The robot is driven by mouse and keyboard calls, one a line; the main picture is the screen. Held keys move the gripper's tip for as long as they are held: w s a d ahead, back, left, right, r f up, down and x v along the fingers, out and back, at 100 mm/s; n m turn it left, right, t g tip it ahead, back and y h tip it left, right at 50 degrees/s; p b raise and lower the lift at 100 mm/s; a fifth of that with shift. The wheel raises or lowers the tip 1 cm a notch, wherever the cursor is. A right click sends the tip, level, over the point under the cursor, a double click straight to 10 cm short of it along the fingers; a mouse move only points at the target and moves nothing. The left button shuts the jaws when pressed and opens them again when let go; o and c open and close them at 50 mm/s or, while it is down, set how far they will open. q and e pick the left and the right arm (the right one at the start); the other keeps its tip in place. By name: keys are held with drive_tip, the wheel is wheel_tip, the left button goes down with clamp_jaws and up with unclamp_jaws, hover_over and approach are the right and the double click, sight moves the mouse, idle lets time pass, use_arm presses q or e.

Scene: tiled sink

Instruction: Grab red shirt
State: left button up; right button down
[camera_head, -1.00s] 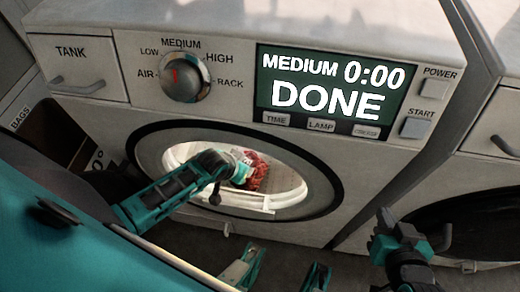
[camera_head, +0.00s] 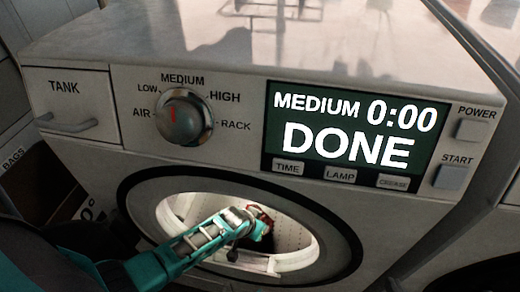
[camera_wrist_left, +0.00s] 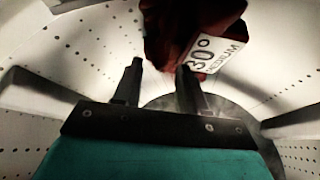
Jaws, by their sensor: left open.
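The red shirt (camera_head: 264,216) lies inside the lit drum of the machine (camera_head: 80,140), and only a small part of it shows behind my left arm in the head view. My left arm reaches through the round opening, and its gripper is largely hidden there. In the left wrist view my left gripper (camera_wrist_left: 157,68) is open, its two fingers apart and pointing at the dark red shirt (camera_wrist_left: 180,25). A white tag (camera_wrist_left: 215,53) reading 30° MEDIUM hangs on the shirt. Cloth appears just beyond the fingertips; I cannot tell whether they touch. I do not see my right gripper now.
The perforated drum wall (camera_wrist_left: 80,40) curves around the gripper. The display (camera_head: 350,135) reads MEDIUM 0:00 DONE. Another machine (camera_head: 490,255) stands at the right.

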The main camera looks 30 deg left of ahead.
use_arm(q)
clamp_jaws()
idle(1.4)
